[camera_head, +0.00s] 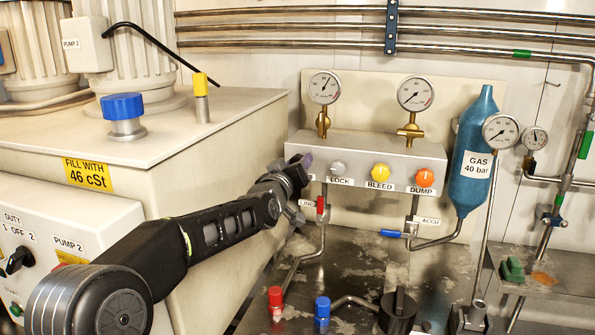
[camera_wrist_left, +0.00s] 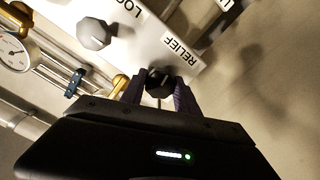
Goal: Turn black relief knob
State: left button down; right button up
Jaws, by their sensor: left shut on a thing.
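The black relief knob (camera_wrist_left: 160,80) shows in the left wrist view beside the white RELIEF label (camera_wrist_left: 181,50). My left gripper (camera_wrist_left: 158,92) has its two purple fingers on either side of the knob and is shut on it. In the head view my left gripper (camera_head: 301,164) is at the left end of the grey valve block (camera_head: 360,146), and it hides the relief knob there. My right gripper is in neither view.
On the block, right of my gripper, are a grey LOCK knob (camera_head: 338,169), a yellow BLEED knob (camera_head: 380,171) and an orange DUMP knob (camera_head: 425,177). Gauges (camera_head: 324,88) stand above. A red-handled valve (camera_head: 320,208) hangs close below my gripper. A blue gas bottle (camera_head: 473,140) stands right.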

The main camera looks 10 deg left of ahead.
pick_arm(q)
jog(key=shift+f+n+b, duration=0.2)
jog(key=shift+n+b, duration=0.5)
jog(key=shift+n, duration=0.1)
jog(key=n+b, duration=0.1)
jog(key=n, duration=0.1)
jog(key=shift+n+b, duration=0.4)
jog(key=n+b, duration=0.1)
jog(key=n, duration=0.1)
jog(key=shift+n, duration=0.3)
jog(key=shift+r+n+b, duration=0.15)
jog(key=shift+n+b, duration=0.25)
jog(key=shift+n, duration=0.8)
jog(key=c, duration=0.9)
grip_release()
jog(key=shift+s, duration=0.1)
